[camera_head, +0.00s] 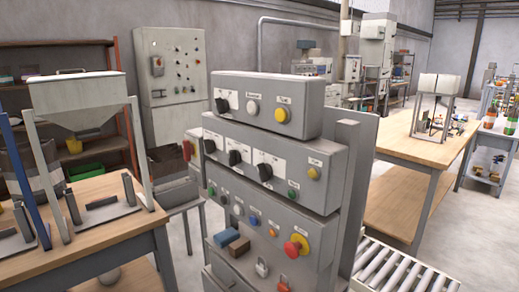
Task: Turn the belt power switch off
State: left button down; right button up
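The grey control console (270,165) stands in the centre, with stepped panels of controls. Its top panel has a black rotary knob (222,106), a pale button (252,108) and a yellow button (281,115). The middle panel has several black rotary knobs, one of them at its right (264,172). The lower panel has small coloured buttons, a red emergency-stop knob (296,246) on a yellow base, and a small toggle-like switch (262,269) near the bottom. The labels are too small to read, so I cannot tell which control is the belt power switch. Neither gripper is in view.
A roller conveyor (395,272) runs at the console's lower right. A wooden table (95,225) with a hopper (78,100) stands at left. A wooden workbench (405,145) is at right. A grey wall cabinet (172,65) stands behind. Floor shows between console and workbench.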

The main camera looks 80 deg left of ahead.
aim_at(188, 149)
jog(key=l+u, duration=0.1)
jog(key=u, duration=3.15)
jog(key=i+j, duration=0.1)
jog(key=j, duration=0.4)
jog(key=i+z, duration=0.05)
